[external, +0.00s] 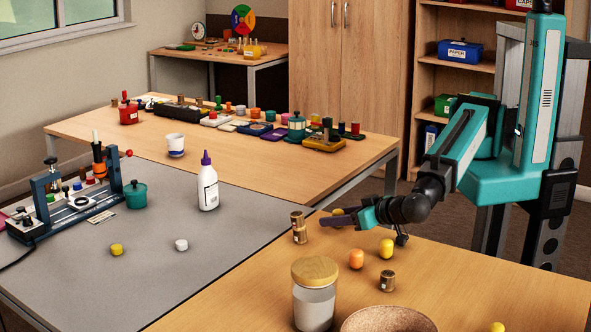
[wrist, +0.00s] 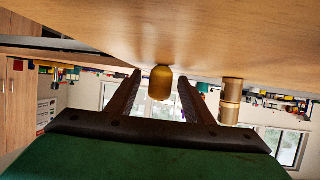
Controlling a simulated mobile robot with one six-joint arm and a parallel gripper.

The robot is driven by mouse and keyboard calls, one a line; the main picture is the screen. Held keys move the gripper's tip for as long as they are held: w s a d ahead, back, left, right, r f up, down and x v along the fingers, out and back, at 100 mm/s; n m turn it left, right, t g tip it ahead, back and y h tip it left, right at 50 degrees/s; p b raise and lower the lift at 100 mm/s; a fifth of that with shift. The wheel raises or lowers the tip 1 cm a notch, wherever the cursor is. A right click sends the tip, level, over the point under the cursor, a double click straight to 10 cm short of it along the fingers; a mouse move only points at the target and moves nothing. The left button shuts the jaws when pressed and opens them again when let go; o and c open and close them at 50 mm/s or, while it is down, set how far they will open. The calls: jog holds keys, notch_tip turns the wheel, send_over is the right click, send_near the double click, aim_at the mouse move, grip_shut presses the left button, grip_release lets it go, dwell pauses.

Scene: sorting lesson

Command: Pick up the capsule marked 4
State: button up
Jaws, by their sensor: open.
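My gripper (external: 328,221) is low over the wooden table at its left end, its fingers pointing left. In the wrist view, which is upside down, my gripper (wrist: 160,77) is open. A yellow capsule (wrist: 160,85) shows between its fingertips, on the table; it also shows partly hidden behind the fingers in the external view (external: 337,211). An orange capsule (external: 356,259), a yellow capsule (external: 386,248) and another yellow capsule (external: 497,327) are nearer the camera. No number can be read on any capsule.
A brass weight (external: 299,228) stands close to my fingers; it also shows in the wrist view (wrist: 230,100). A smaller metal weight (external: 388,281), a lidded jar (external: 314,295) and a cork-coloured bowl (external: 388,322) stand in front.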

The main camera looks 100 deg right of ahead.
jog(key=c, duration=1.1)
jog(key=shift+r, duration=0.2)
jog(key=shift+s+r+b, duration=0.1)
jog(key=shift+r+b, duration=0.2)
jog(key=shift+r, duration=1.3)
jog(key=shift+s+d, duration=0.3)
jog(key=shift+s, duration=0.35)
jog(key=shift+s+d, duration=0.25)
jog(key=shift+s, duration=0.35)
jog(key=shift+a+r+p, duration=0.1)
jog(key=shift+r+p, duration=0.2)
jog(key=shift+p, duration=0.75)
jog(key=shift+s+p, duration=0.15)
jog(key=shift+p, duration=0.7)
